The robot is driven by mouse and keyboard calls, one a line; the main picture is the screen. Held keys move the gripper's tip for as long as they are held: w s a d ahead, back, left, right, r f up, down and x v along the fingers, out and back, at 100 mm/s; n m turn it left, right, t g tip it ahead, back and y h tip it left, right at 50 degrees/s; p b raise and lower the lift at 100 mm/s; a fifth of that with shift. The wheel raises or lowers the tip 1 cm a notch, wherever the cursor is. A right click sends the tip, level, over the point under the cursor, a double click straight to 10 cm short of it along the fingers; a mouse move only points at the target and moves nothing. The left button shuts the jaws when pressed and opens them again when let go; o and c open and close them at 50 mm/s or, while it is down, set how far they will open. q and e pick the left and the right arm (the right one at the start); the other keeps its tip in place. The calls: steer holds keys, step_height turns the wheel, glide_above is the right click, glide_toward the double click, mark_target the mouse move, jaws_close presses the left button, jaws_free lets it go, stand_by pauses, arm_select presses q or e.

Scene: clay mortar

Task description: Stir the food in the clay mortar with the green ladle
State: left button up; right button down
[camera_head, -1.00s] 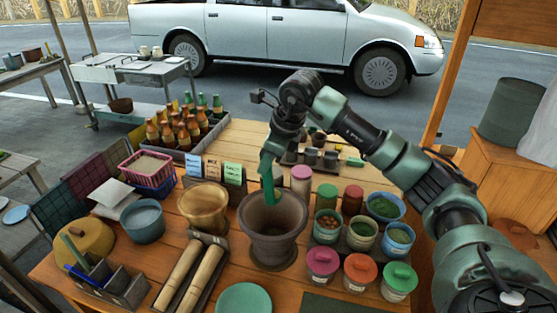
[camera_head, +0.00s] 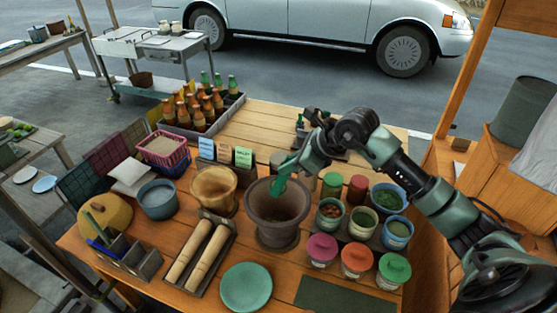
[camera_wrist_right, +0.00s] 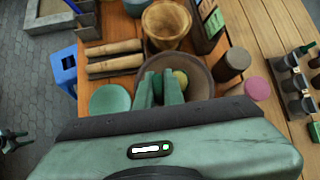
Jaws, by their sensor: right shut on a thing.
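The clay mortar (camera_head: 278,233) is a brown, wide-mouthed pot on the wooden table. It also shows in the wrist view (camera_wrist_right: 200,72). My right gripper (camera_head: 287,172) reaches in from the right, tilted, with its fingers just over the mortar's far rim. It is shut on the green ladle (camera_head: 278,186), a small part of which shows at the mortar's mouth. Gripper and ladle are nearly the same green, so their border is hard to tell. In the wrist view the fingers (camera_wrist_right: 160,88) overlap the mortar's mouth, and a small yellowish thing shows inside. My left gripper is not in view.
A wooden bowl (camera_head: 213,188) stands left of the mortar, with two rolling pins (camera_head: 196,254) in a tray in front of it. A green plate (camera_head: 247,287) lies in front. Several lidded jars and cups (camera_head: 357,261) crowd the right side.

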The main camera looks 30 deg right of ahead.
steer(key=s+d+f+m+t+y+b, duration=0.1)
steer(key=s+d+f+t+y+b, duration=0.5)
steer(key=b, duration=2.3)
steer(key=shift+s+d+f+t, duration=0.45)
steer(key=shift+s+f+t, duration=0.5)
steer(key=shift+f, duration=0.65)
steer(key=shift+w, duration=0.15)
